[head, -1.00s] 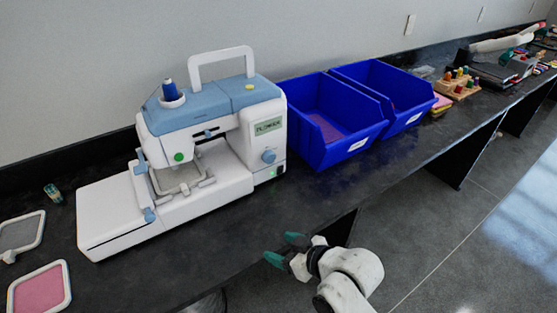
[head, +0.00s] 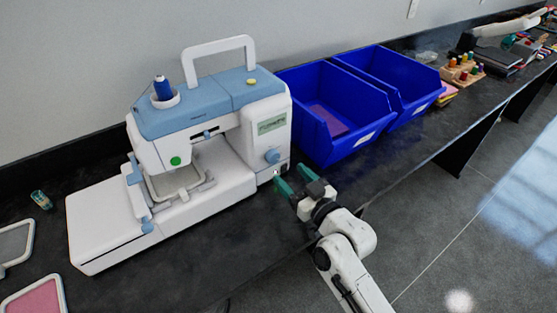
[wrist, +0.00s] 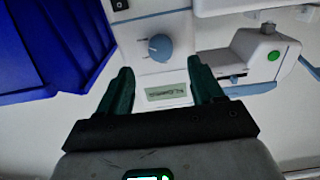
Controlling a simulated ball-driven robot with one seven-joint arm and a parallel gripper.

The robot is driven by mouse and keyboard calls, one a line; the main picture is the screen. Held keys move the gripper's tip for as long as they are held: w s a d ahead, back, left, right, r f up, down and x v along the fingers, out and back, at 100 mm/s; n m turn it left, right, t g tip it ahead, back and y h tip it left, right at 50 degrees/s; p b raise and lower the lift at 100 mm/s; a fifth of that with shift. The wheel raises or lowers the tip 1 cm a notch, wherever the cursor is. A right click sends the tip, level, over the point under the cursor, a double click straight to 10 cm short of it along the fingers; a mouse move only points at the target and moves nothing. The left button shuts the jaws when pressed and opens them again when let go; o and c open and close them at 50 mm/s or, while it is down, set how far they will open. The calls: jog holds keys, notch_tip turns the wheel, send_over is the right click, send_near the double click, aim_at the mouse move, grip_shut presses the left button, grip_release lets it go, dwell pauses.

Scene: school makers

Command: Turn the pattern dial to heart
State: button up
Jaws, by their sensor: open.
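The pattern dial (head: 272,156) is a round blue knob low on the right end of a white and blue embroidery machine (head: 225,188). A pale green display (head: 271,124) above it carries small dark lettering that looks like FLOWER. My gripper (head: 292,180) is open and empty, just in front of and slightly below the dial, apart from it. In the wrist view, the scene appears upside down. The dial (wrist: 160,47) shows ahead between the open teal fingers (wrist: 160,72), with a pale pointer mark. The display (wrist: 166,91) shows between the fingers.
Two blue bins (head: 345,150) stand close on the right of the machine, near my gripper. A wooden rack of thread spools (head: 462,72) is farther right. Hoops, one with pink fabric (head: 38,300), lie at left. The dark counter (head: 250,235) before the machine is clear.

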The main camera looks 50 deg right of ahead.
aim_at(275, 160)
jog(key=p+x, duration=0.1)
jog(key=x, duration=0.5)
jog(key=shift+w, duration=0.3)
jog(key=shift+c, duration=0.2)
jog(key=c, duration=1)
jog(key=shift+f, duration=0.1)
